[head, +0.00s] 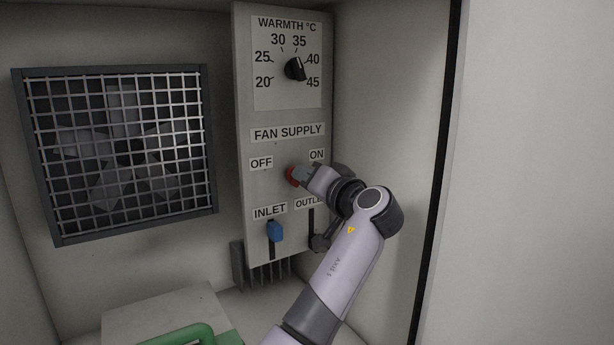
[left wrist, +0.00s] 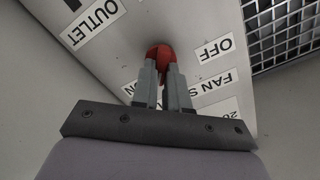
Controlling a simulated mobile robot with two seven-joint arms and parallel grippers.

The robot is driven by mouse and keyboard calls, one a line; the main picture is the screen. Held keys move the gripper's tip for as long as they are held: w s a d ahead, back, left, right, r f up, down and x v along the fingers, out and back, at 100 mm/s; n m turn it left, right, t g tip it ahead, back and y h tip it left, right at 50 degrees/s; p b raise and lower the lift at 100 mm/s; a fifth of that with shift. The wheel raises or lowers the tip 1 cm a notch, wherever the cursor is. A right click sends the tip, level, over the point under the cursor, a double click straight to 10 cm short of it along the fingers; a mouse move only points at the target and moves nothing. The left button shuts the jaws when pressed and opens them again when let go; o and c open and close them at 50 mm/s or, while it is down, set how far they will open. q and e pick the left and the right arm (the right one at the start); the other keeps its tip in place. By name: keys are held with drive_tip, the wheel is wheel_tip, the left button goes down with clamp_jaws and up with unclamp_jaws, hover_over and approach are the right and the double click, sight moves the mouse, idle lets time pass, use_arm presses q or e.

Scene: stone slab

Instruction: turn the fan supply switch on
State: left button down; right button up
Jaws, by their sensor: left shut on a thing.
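The red fan supply switch (head: 292,176) sits on the grey control panel (head: 250,206), below the FAN SUPPLY label and between the OFF and ON labels. My left gripper (head: 299,174) reaches it from the right and hides much of it in the head view. In the left wrist view the gripper's two fingers (left wrist: 163,72) are shut on the red switch (left wrist: 159,53), one finger on each side. Which way the switch points is hard to tell, as the fingers cover it. My right gripper is not in view.
Above is the warmth dial (head: 294,69). Below are the blue inlet slider (head: 275,232) and the outlet slot (head: 311,217), partly behind my arm. A fan behind a wire grille (head: 125,150) is at left. A green handle (head: 182,336) is at the bottom.

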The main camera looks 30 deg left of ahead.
use_arm(q)
drive_tip(key=shift+r, duration=0.1)
drive_tip(key=c, duration=1.1)
unclamp_jaws()
drive_tip(key=shift+c, duration=0.2)
drive_tip(key=b+v, duration=0.2)
drive_tip(key=v, duration=0.5)
